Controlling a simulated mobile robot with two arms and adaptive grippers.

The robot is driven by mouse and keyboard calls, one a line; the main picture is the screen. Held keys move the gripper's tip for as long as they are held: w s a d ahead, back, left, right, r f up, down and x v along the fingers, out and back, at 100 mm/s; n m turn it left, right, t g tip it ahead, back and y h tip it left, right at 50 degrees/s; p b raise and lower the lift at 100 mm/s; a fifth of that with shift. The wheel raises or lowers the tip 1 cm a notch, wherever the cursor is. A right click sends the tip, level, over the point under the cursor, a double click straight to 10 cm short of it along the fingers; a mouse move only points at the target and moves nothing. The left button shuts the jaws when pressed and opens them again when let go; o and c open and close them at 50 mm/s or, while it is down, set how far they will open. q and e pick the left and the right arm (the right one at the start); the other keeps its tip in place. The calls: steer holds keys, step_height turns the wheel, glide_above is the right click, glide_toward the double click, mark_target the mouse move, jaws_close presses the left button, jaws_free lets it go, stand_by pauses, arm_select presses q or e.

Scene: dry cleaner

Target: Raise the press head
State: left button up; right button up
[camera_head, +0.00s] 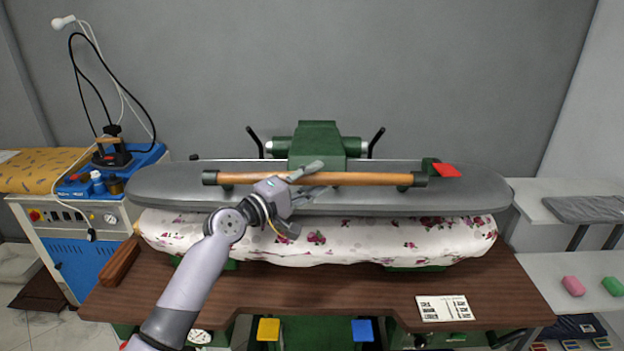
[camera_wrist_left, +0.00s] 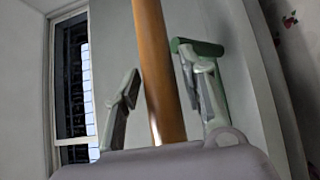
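The press head (camera_head: 460,195) is a long grey slab with rounded ends. It lies level, down against the padded press bed with a floral cover (camera_head: 350,240). A wooden handle bar (camera_head: 375,179) with dark end caps runs along its front. My left gripper (camera_head: 314,178) is at the bar, left of its middle. In the left wrist view the wooden bar (camera_wrist_left: 158,70) passes between the two fingers of my left gripper (camera_wrist_left: 163,82), with gaps on both sides, so the gripper is open around it. My right gripper is out of view.
A brown table (camera_head: 250,290) spans the front, with a printed card (camera_head: 444,308) at its right. A wooden block (camera_head: 120,262) sits at its left. A blue and white ironing station (camera_head: 75,235) stands left. Yellow (camera_head: 268,329) and blue (camera_head: 362,330) pedals sit below. Shelves are at right.

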arm_select(q)
jaws_close()
stand_by(0.6)
